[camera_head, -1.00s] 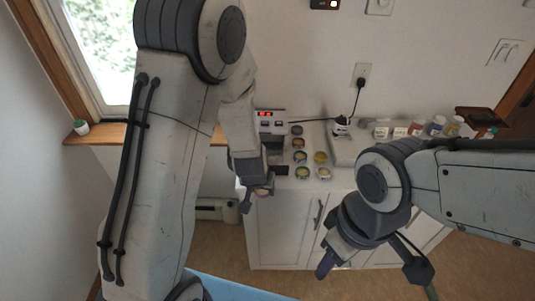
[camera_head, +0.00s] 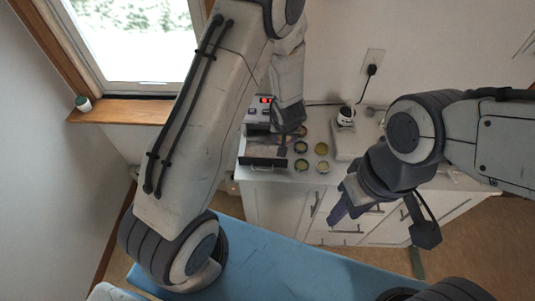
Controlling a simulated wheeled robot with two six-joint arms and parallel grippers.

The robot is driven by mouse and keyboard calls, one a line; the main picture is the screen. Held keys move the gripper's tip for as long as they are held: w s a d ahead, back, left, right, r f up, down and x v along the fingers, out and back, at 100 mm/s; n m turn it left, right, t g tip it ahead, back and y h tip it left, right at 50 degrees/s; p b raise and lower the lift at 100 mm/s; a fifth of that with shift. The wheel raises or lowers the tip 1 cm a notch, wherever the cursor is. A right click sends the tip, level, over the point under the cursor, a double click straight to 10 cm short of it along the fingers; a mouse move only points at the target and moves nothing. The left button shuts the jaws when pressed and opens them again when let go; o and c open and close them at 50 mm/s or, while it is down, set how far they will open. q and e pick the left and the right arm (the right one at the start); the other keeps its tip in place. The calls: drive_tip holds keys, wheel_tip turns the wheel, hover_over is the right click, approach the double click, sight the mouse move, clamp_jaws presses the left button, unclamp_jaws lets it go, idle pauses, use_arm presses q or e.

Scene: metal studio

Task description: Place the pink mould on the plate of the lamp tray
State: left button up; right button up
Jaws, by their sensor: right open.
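The lamp (camera_head: 257,115) is a light box with a red display on the white cabinet top against the wall. Its tray (camera_head: 264,164) sticks out at the front with a dark front edge. My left gripper (camera_head: 284,137) points down at the lamp and tray; its fingers are small and partly hidden, so I cannot tell whether they are open or hold something. I cannot make out the pink mould clearly; it may be hidden by the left gripper. My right gripper (camera_head: 385,224) is open and empty, in front of the cabinet at the right.
Several small round pots (camera_head: 321,149) stand right of the tray. A white device (camera_head: 349,141) with a dark-banded container (camera_head: 346,117) on it stands further right, near a plugged cable. A blue surface (camera_head: 290,265) lies in the foreground. A small jar (camera_head: 83,103) is on the windowsill.

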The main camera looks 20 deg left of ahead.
use_arm(q)
drive_tip(key=b, duration=0.4)
hover_over(264, 152)
drive_tip(key=s, duration=0.1)
wheel_tip(264, 152, down, 4)
drive_tip(key=shift+s+d+r, duration=0.1)
drive_tip(key=shift+s+d, duration=0.05)
drive_tip(key=shift+f+b, duration=0.75)
drive_tip(key=shift+f, duration=1.2)
use_arm(e)
wheel_tip(264, 152, down, 7)
use_arm(q)
drive_tip(key=shift+f, duration=0.15)
drive_tip(key=o, duration=1.3)
drive_tip(key=shift+o, duration=0.2)
use_arm(e)
drive_tip(key=shift+f, duration=0.15)
